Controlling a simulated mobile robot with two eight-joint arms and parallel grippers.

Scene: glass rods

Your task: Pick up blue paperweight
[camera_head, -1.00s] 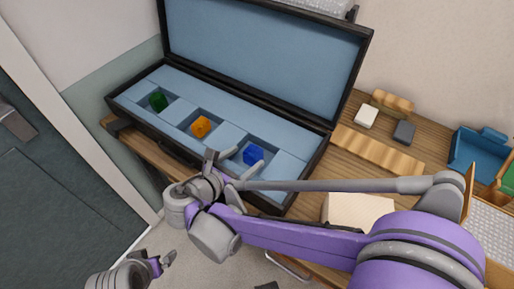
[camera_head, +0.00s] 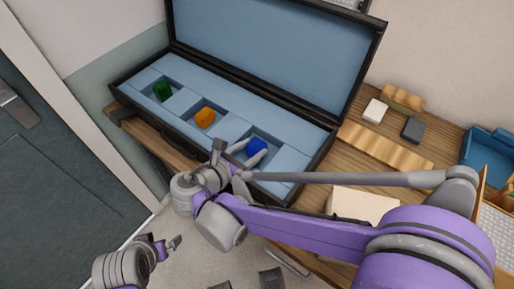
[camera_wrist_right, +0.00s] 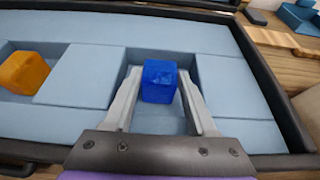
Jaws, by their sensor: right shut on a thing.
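The blue paperweight (camera_head: 257,146) is a small cube in the right-hand recess of the open case's pale blue foam. It also shows in the right wrist view (camera_wrist_right: 160,82), between the two fingers. My right gripper (camera_head: 249,152) reaches into that recess and is shut on the blue paperweight, one finger on each side; in the right wrist view (camera_wrist_right: 160,90) the cube sits at the fingertips. I cannot tell whether the cube is clear of the recess floor. My left gripper (camera_head: 170,245) is at the lower left, away from the case; its jaw opening is unclear.
An orange block (camera_head: 205,117) and a green block (camera_head: 163,91) sit in the other recesses of the black case (camera_head: 321,157). Its raised lid (camera_head: 280,50) stands behind. Wooden pieces, a white block (camera_head: 375,110), a dark block (camera_head: 413,130) and a blue bin (camera_head: 488,155) are at right.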

